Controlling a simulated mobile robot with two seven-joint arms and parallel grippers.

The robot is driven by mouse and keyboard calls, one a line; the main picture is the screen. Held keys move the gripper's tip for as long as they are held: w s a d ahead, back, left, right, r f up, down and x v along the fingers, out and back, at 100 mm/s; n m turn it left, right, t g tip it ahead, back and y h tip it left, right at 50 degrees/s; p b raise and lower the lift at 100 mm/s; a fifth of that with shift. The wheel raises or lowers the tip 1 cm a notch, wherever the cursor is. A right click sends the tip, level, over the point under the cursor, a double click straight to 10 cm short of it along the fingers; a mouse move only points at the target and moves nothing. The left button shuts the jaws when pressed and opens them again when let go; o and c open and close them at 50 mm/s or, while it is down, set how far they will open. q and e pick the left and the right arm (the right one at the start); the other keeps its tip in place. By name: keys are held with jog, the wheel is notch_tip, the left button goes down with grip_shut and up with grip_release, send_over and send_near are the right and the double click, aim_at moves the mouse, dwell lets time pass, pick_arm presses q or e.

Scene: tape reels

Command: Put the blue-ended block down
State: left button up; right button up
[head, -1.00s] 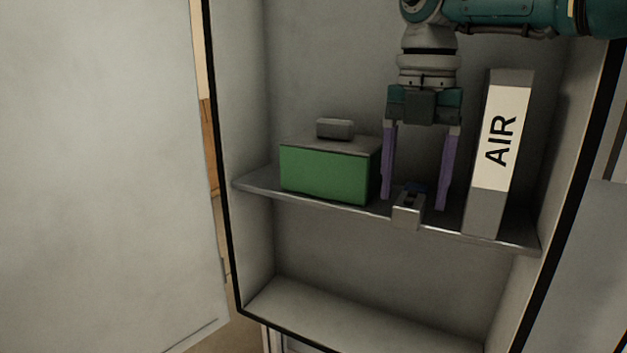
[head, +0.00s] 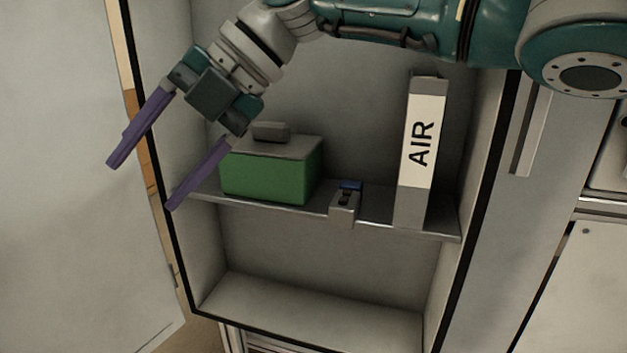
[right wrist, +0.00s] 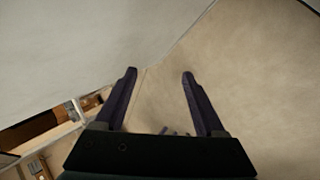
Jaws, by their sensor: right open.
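The blue-ended block (head: 345,203) is a small grey block with a dark slot and a blue far end. In the head view it rests on the shelf (head: 285,203), at its front edge, between the green box and the AIR binder. My right gripper (head: 140,186) is open and empty, with purple fingers spread, tilted down to the left in front of the cabinet's left side, well away from the block. In the right wrist view its fingers (right wrist: 158,75) show apart with nothing between them. My left gripper is in neither view.
A green box (head: 268,176) with a grey lid stands left of the block. A tall grey binder marked AIR (head: 422,150) stands to its right. The open cabinet door (head: 60,200) fills the left. The lower compartment (head: 320,305) looks empty.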

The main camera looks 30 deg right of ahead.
jog(key=s+a+r+t+y, duration=0.25)
jog(key=a+y, duration=0.25)
jog(key=a, duration=0.3)
notch_tip(320, 180, up, 6)
jog(key=w+m+t+y, duration=0.1)
jog(key=m+t+y, duration=0.1)
jog(key=m+t, duration=0.6)
jog(key=d+f+m+t+h, duration=0.3)
jog(key=d+m+t+h, duration=0.2)
jog(key=d+m+h, duration=0.6)
jog(key=s+d+f+m+g+h, duration=0.3)
jog(key=s+d+f+m, duration=0.1)
jog(key=f, duration=0.2)
jog(key=s+d+f+m+g+h, duration=0.2)
jog(key=s+d+f+m, duration=0.15)
jog(key=f, duration=0.25)
jog(key=s+d+f+m+g, duration=0.1)
jog(key=s+f+g, duration=0.3)
jog(key=s, duration=0.6)
jog(key=s+d+f+m+g, duration=0.1)
jog(key=s+f+g, duration=0.3)
jog(key=s, duration=0.7)
jog(key=shift+f+g+y, duration=0.3)
jog(key=shift+f+g, duration=0.05)
jog(key=shift+g, duration=0.5)
